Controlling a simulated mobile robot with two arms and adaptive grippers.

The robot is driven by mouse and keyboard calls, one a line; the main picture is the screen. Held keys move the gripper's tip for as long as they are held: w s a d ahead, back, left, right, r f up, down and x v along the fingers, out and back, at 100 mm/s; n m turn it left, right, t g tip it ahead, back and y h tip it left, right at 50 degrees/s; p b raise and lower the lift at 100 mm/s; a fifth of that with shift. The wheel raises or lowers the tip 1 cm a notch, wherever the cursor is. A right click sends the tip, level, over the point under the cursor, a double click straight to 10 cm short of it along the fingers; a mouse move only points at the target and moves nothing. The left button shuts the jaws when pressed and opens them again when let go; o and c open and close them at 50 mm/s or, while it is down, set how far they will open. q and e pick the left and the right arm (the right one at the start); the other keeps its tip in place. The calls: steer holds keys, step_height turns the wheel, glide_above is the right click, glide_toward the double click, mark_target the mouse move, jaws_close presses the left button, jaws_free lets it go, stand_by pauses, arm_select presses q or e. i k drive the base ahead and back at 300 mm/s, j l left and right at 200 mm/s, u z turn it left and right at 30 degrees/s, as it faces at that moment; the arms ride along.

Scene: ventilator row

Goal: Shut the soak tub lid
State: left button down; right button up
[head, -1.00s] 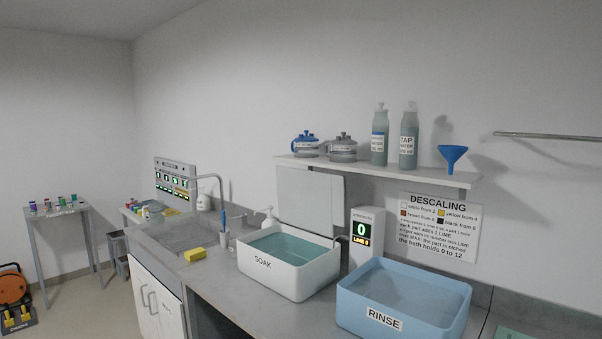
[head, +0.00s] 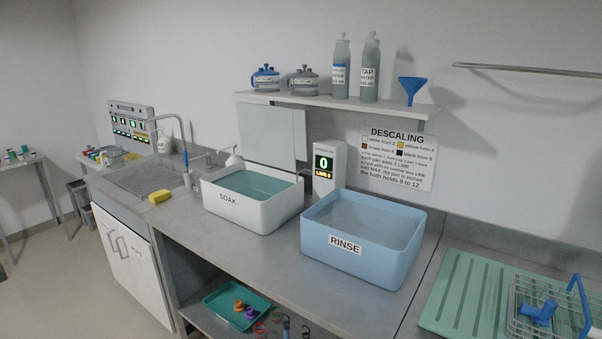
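The white soak tub (head: 240,212), labelled SOAK, stands on the grey counter with blue-green liquid inside. Its lid (head: 270,134) appears to be the pale translucent panel standing upright behind the tub, so the tub is open. The lid's upper edge is close to the front of the wall shelf. Neither of my grippers is in the head view.
A blue rinse tub (head: 385,262) stands right of the soak tub, with a white display unit (head: 327,172) reading 0 behind them. A shelf (head: 340,103) with kettle-like vessels, bottles and a blue funnel (head: 412,90) hangs above. A yellow sponge (head: 159,197) lies left.

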mark_target(275, 137)
steer(key=i+j+z, duration=0.15)
steer(key=z, duration=0.25)
steer(key=i+j+z, duration=0.1)
steer(key=j+z, duration=0.35)
steer(key=i+j+z, duration=0.1)
steer(key=z, duration=0.3)
steer(key=j+z, duration=0.45)
steer(key=l, duration=0.1)
